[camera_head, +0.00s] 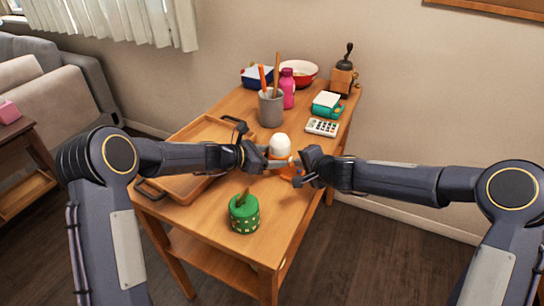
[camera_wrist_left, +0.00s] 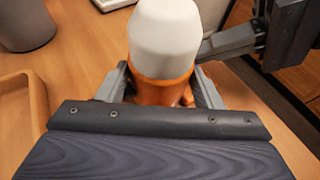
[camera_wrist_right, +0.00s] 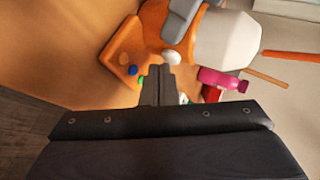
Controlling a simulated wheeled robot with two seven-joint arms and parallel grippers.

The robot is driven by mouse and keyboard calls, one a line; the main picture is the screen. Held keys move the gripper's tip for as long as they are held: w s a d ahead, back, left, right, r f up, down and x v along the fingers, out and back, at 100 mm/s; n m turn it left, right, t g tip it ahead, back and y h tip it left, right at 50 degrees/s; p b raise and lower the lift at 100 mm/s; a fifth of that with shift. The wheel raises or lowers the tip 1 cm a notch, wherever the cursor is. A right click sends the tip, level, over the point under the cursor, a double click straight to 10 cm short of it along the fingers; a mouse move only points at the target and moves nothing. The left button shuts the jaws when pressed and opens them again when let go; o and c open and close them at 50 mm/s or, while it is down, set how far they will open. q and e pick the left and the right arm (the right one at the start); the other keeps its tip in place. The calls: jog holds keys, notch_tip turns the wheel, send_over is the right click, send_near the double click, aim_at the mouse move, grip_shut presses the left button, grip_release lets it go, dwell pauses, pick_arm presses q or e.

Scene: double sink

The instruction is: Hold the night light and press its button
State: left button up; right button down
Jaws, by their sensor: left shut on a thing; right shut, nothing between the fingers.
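The night light (camera_head: 280,147) has a white domed top and an orange body, and stands upright over the middle of the table. In the left wrist view the night light (camera_wrist_left: 165,45) sits between my left gripper's fingers (camera_wrist_left: 160,88), which are shut on its orange body. In the right wrist view its orange base (camera_wrist_right: 128,50) shows a white round button (camera_wrist_right: 171,57) and small blue, orange and green spots. My right gripper (camera_wrist_right: 157,85) is shut and empty, its tips close to the white button; I cannot tell whether they touch. In the head view my right gripper (camera_head: 300,172) is just right of the night light.
A wooden tray (camera_head: 185,135) lies left on the table (camera_head: 262,225). A green pot (camera_head: 244,216) stands in front. The front right tabletop is clear.

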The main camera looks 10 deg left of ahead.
jog(key=shift+w+a, duration=0.1)
jog(key=shift+a, duration=0.1)
dwell(0.5)
jog(key=shift+d, duration=0.1)
jog(key=shift+s+d, duration=0.25)
jog(key=shift+d, duration=0.3)
jog(key=s+d, duration=0.2)
jog(key=d, duration=0.3)
jog(key=shift+d, duration=0.35)
pick_arm(q)
jog(key=o, duration=1.1)
